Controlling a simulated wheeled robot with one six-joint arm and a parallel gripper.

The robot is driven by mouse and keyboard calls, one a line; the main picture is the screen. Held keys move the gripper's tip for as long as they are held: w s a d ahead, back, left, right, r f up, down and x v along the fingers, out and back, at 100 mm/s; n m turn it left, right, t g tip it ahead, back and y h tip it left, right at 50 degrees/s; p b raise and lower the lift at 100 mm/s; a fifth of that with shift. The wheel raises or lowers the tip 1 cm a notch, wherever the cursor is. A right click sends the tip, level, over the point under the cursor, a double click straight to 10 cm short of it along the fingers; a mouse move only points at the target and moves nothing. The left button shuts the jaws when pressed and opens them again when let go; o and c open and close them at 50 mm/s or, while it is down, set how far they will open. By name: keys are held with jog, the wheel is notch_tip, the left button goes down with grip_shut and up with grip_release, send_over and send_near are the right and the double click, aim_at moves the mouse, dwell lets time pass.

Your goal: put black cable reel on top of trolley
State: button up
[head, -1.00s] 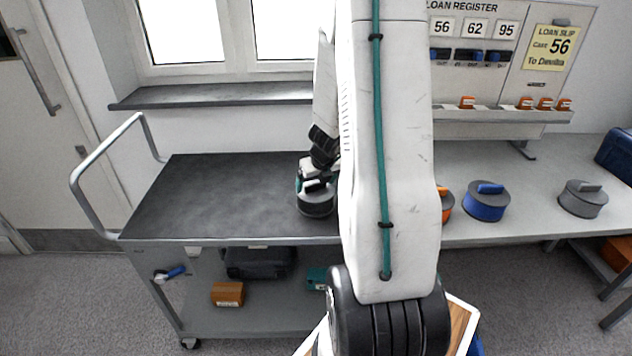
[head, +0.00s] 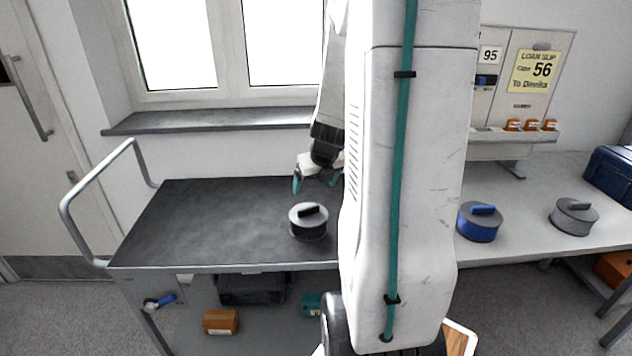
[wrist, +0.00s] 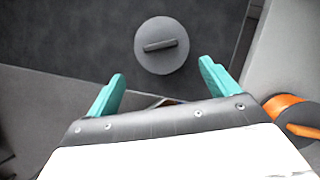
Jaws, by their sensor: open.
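The black cable reel (head: 308,222) stands upright on the dark top of the trolley (head: 200,225), near its front right part. It has a grey lid with a black bar handle. In the wrist view the reel (wrist: 162,46) lies ahead of the fingertips, apart from them. My gripper (head: 316,184) is open and empty, raised above and behind the reel in the head view. Its teal fingers (wrist: 160,80) are spread wide with nothing between them. My arm hides the trolley's right end in the head view.
A blue reel (head: 479,222) and a grey reel (head: 574,216) stand on the bench at right. An orange reel (wrist: 294,118) shows at the wrist view's right edge. The trolley's lower shelf holds a black case (head: 252,288) and an orange box (head: 220,321). The trolley's left top is clear.

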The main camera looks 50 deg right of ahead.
jog(key=a+r+n+y, duration=0.1)
jog(key=a+r+n, duration=0.4)
jog(key=a+n, duration=0.4)
jog(key=a+r+n+y, duration=0.1)
jog(key=a+r+n, duration=0.3)
jog(key=a+n, duration=0.55)
jog(key=s+a+r+n+g, duration=0.1)
jog(key=s+a+r+n, duration=0.1)
jog(key=s+a+n, duration=0.5)
jog(key=s+a+r+n+g, duration=0.1)
jog(key=s+a+r+n, duration=0.2)
jog(key=s+a+n, duration=0.4)
jog(key=s+n, duration=0.1)
jog(key=n, duration=0.8)
jog(key=shift+s+r+g, duration=0.2)
jog(key=shift+g, duration=0.2)
